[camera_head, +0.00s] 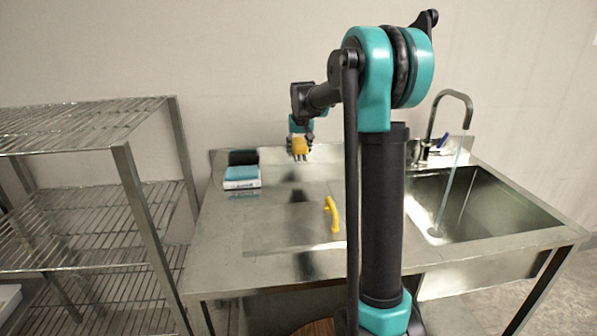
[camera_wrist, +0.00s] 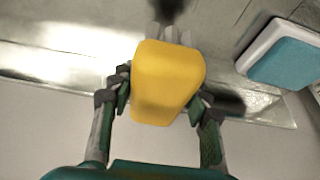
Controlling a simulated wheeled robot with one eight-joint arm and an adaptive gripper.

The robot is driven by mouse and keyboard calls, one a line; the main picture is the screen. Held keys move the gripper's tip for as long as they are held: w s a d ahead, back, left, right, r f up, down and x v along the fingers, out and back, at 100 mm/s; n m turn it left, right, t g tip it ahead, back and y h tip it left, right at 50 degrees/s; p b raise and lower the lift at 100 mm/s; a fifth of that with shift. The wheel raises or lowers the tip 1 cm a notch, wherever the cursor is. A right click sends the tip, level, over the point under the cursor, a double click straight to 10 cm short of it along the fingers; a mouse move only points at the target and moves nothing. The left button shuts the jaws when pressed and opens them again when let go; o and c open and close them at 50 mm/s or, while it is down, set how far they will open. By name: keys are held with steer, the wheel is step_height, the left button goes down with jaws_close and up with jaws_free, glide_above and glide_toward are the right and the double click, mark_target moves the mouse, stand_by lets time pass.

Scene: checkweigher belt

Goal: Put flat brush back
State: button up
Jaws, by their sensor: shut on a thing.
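The flat brush is a yellow block (camera_head: 300,146) with grey bristles pointing down. In the wrist view the brush (camera_wrist: 170,75) sits between the two fingers, its bristles at the far end. My gripper (camera_head: 300,136) is shut on the brush and holds it above the back of the steel counter. In the wrist view my gripper (camera_wrist: 160,98) has one finger on each side of the yellow body. I cannot tell the exact gap between bristles and counter.
A teal and white block (camera_head: 242,175) lies left of the brush, with a black item (camera_head: 243,157) behind it. A sink (camera_head: 490,205) with running tap (camera_head: 432,125) is right; a wire shelf (camera_head: 90,190) left.

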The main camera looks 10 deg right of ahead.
mark_target(301, 147)
step_height(301, 147, down, 9)
stand_by(0.5)
steer(key=o, duration=1)
steer(key=shift+f, duration=0.1)
steer(key=v, duration=1.2)
